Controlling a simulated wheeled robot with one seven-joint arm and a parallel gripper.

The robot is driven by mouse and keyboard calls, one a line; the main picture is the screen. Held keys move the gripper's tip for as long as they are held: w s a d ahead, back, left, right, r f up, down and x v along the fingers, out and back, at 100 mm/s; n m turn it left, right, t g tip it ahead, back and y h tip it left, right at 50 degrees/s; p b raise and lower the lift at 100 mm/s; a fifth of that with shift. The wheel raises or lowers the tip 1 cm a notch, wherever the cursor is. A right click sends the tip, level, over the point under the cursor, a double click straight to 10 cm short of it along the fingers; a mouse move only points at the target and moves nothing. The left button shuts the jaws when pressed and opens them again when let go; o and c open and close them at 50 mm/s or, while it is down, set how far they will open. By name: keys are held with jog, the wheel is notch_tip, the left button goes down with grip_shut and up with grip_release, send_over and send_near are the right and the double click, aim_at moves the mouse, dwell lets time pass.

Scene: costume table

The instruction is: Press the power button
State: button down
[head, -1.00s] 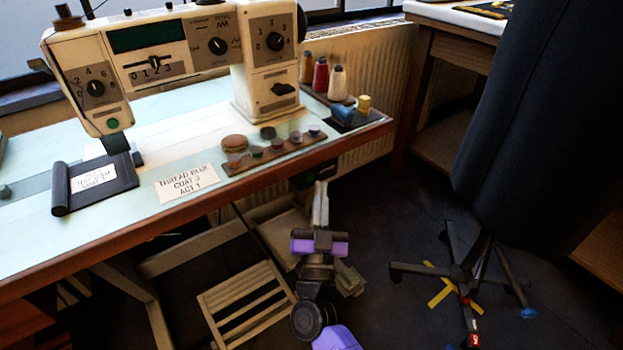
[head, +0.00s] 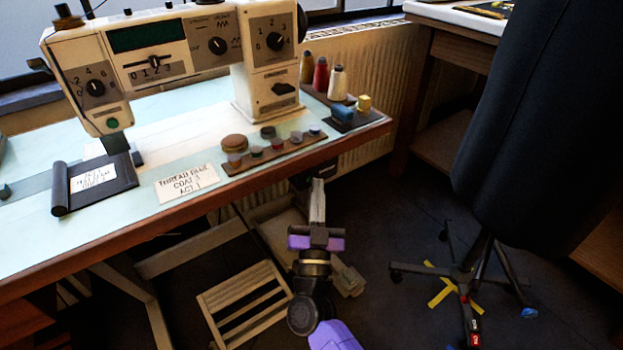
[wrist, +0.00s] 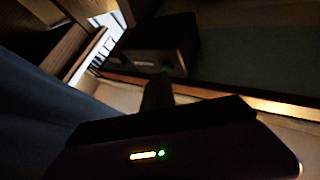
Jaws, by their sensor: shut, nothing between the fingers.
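A dark box (head: 306,181) hangs under the front edge of the table, mostly hidden by the tabletop in the head view. In the wrist view the dark box (wrist: 160,38) fills the upper middle. A small green spot (wrist: 165,69), possibly the power button, shows on its lower part, just beyond my fingertips. My gripper (head: 318,182) is shut and empty, pointing up towards the box from below the table edge. Its fingers also show in the wrist view (wrist: 160,78). I cannot tell whether they touch the box or the green spot.
The sewing machine (head: 210,40) stands on the pale table (head: 60,230), with a small green spot (head: 112,123) on its left head. A slatted wooden rack (head: 243,305) is below left. A dark garment form (head: 535,130) on a wheeled base stands right. Dark floor (head: 395,235) is open between.

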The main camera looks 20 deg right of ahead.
jog(key=shift+w+a, duration=0.1)
jog(key=shift+w, duration=0.1)
jog(key=shift+s, duration=0.1)
dwell(0.4)
jog(key=shift+s+d+p, duration=0.25)
jog(key=shift+s+p, duration=0.25)
jog(key=shift+s, duration=0.3)
jog(key=s+d+p, duration=0.1)
jog(key=s+p, duration=0.2)
jog(key=s, duration=0.2)
jog(key=shift+s+d, duration=0.3)
jog(key=shift+s, duration=0.1)
